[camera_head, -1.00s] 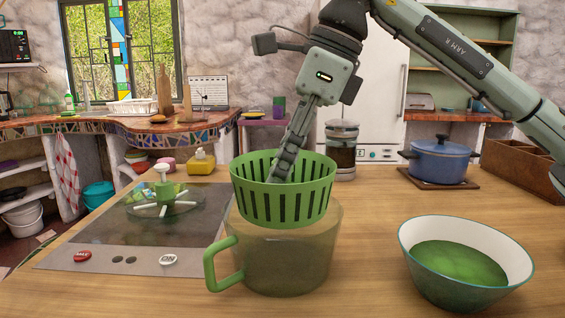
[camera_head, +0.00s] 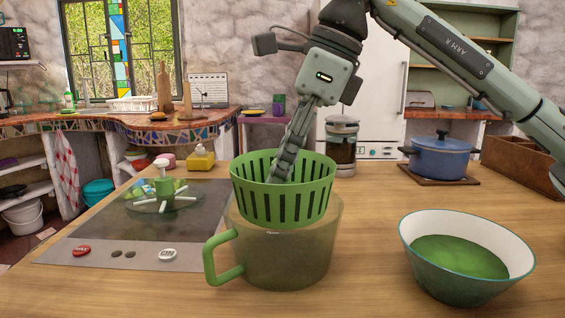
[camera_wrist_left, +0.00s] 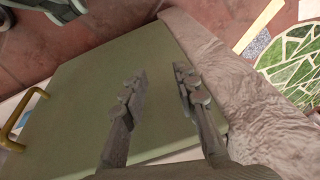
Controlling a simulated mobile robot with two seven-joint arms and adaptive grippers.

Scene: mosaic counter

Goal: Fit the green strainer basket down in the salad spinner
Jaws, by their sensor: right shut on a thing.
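The green strainer basket (camera_head: 282,190) is slotted and sits upright in the mouth of the salad spinner (camera_head: 287,255), a clear bowl with a green handle. Most of the basket stands above the bowl's rim, with only its lower part down inside. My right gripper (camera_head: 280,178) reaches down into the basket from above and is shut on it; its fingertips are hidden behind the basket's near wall. My left gripper (camera_wrist_left: 158,95) is seen only in the left wrist view, its two fingers apart with nothing between them, away from the counter.
A bowl of green liquid (camera_head: 462,275) stands at right. A coffee press (camera_head: 341,150) and a blue pot (camera_head: 440,160) stand behind. Wooden counter between them is clear.

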